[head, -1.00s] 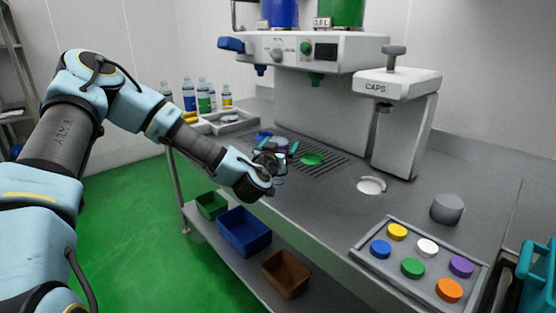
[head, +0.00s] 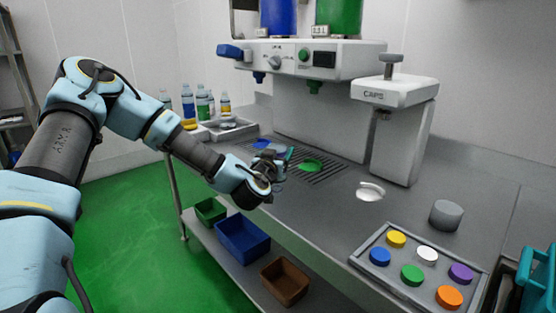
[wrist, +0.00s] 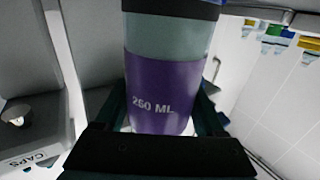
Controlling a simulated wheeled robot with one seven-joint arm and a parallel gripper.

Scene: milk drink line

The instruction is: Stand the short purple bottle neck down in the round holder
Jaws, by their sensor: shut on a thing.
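The short purple bottle (wrist: 165,85) fills the middle of the wrist view, with a "ML" label and a dark band at its upper edge. My gripper (head: 275,158) is shut on it, with a teal finger on each side. The bottle's label reads upright in the wrist view while the background bottles hang upside down, so it appears neck down. In the head view my gripper is over the counter's front edge by the drip grate, and the bottle is mostly hidden. A round pale ring (head: 370,191), apparently the round holder, lies empty right of my gripper, below the CAPS press.
The CAPS press (head: 400,110) overhangs behind the ring. A green disc (head: 311,166) sits on the grate. A cap tray (head: 372,278) and grey cylinder (head: 446,215) are at the right. Several bottles (head: 205,105) stand at the left. Counter in front of the ring is clear.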

